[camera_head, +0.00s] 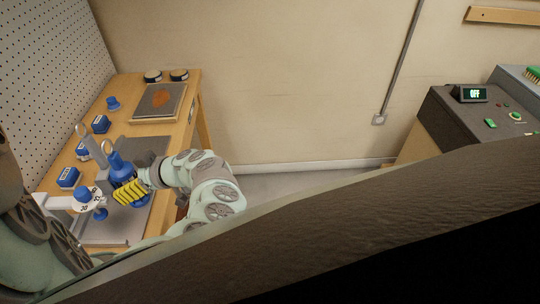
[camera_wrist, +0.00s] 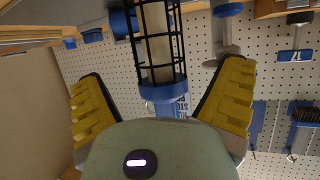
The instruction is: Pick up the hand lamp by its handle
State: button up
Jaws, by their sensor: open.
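The hand lamp (camera_wrist: 163,92) shows in the wrist view as a pale tube in a black wire cage with a blue collar. A blue and white lettered part below the collar runs down behind my gripper's body, so most of the handle is hidden. My gripper (camera_wrist: 162,82) is open, with one yellow finger on each side of the lamp and visible gaps between. In the head view my gripper (camera_head: 130,191) is over the bench, in front of a blue upright part (camera_head: 118,162) that seems to be the lamp. Contact cannot be told there.
A white pegboard (camera_head: 55,75) stands along the left. A dark control cabinet (camera_head: 460,115) is far right.

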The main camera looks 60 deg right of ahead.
jog(key=shift+x, duration=1.4)
jog(key=c, duration=1.5)
